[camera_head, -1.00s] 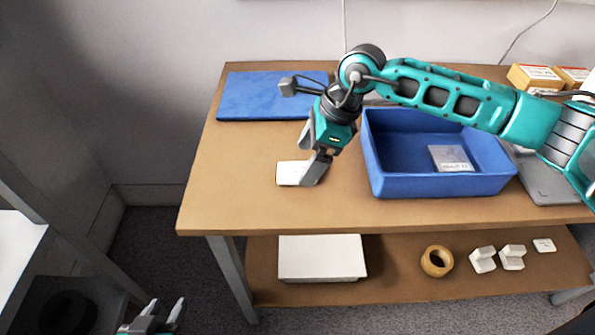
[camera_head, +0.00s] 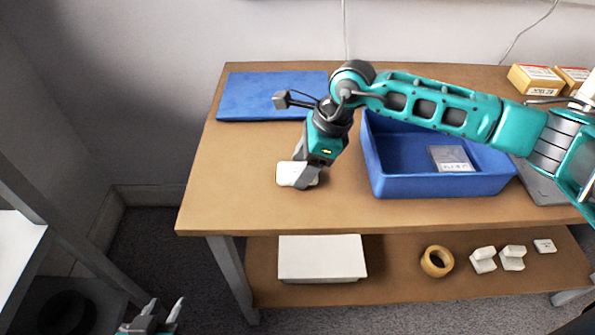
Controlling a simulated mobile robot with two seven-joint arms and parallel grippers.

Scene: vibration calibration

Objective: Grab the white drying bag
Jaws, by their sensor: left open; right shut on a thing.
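The white drying bag (camera_head: 289,173) lies on the wooden table, left of the blue bin. My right gripper (camera_head: 305,180) is shut on it, coming down from above. The gripper's fingers hide the right part of the bag. I cannot tell whether the bag is lifted off the table. My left gripper (camera_head: 158,316) is open and empty at the bottom left, below and in front of the table.
A blue bin (camera_head: 440,186) holding a grey-and-white packet (camera_head: 450,158) stands right of the bag. A blue mat (camera_head: 262,97) lies behind. Boxes (camera_head: 533,79) stand at the back right. The lower shelf holds a white box (camera_head: 322,258) and a tan ring (camera_head: 437,261).

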